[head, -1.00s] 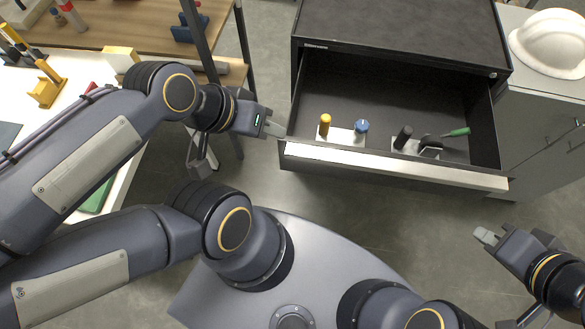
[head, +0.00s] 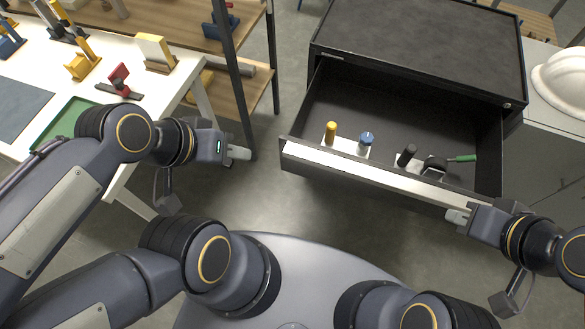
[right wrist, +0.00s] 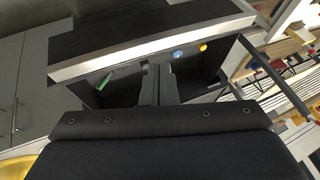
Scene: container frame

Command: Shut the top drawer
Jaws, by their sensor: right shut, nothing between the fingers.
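The top drawer (head: 375,168) of the dark cabinet (head: 420,45) is pulled out, with its light front strip facing me; it also shows in the right wrist view (right wrist: 150,48). My right gripper (head: 455,215) is shut and empty, at the right part of the drawer front; whether it touches the front I cannot tell. Its fingers show in the right wrist view (right wrist: 158,85) in front of the drawer. My left gripper (head: 245,153) is left of the drawer's left corner, apart from it; its fingers look close together, but I cannot tell if they are shut.
In the drawer are a yellow-handled tool (head: 331,132), a blue-capped item (head: 365,142), a black-handled item (head: 406,155) and a green-handled tool (head: 462,158). A white worktable (head: 130,65) stands at left. A white hard hat (head: 562,80) lies on the right cabinet.

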